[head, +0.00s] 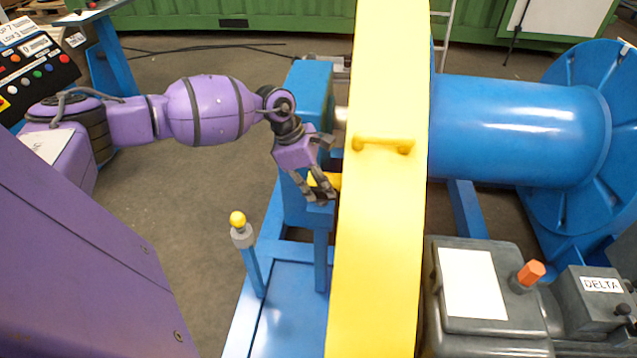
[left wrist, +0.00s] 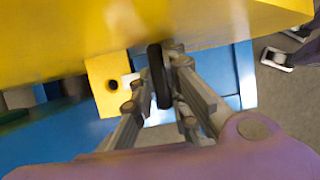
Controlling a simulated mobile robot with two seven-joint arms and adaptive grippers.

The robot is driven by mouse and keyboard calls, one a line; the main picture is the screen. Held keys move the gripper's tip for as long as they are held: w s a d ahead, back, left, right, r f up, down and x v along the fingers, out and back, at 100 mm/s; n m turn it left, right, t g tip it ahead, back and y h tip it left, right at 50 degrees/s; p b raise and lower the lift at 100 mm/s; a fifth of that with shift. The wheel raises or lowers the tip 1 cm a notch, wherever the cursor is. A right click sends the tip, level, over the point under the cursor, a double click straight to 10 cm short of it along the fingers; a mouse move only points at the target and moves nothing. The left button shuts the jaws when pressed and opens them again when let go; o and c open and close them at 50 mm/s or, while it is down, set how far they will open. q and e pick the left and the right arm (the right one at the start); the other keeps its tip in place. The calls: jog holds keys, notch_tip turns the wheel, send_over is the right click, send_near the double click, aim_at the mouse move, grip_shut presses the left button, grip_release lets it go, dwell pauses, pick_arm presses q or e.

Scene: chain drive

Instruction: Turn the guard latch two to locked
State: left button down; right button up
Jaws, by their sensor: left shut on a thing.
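The tall yellow guard (head: 385,200) runs down the middle of the head view, and its underside fills the top of the left wrist view (left wrist: 90,40). A yellow tab with a dark hole (left wrist: 107,85) hangs from the guard. Beside the tab is a dark elongated piece, seemingly the guard latch (left wrist: 160,75). My left gripper (head: 322,188) is at the guard's left side, its fingers shut on this dark piece, as the left wrist view shows. In the head view the fingers hide the latch. I cannot read its locked or unlocked position. My right gripper is out of view.
A blue post with a yellow knob (head: 238,219) stands left of the guard. A blue drum (head: 510,130) and a grey motor housing (head: 490,325) with an orange knob (head: 531,273) are to the right. A control panel (head: 35,65) is at far left.

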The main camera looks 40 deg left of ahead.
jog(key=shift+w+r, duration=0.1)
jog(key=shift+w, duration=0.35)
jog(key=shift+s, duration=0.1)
pick_arm(q)
jog(key=c, duration=1.9)
grip_release()
jog(key=shift+o, duration=0.9)
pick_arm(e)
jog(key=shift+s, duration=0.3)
pick_arm(q)
jog(key=v, duration=1.2)
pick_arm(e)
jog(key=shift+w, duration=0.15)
pick_arm(q)
jog(key=shift+s+d, duration=0.1)
jog(key=shift+d, duration=0.05)
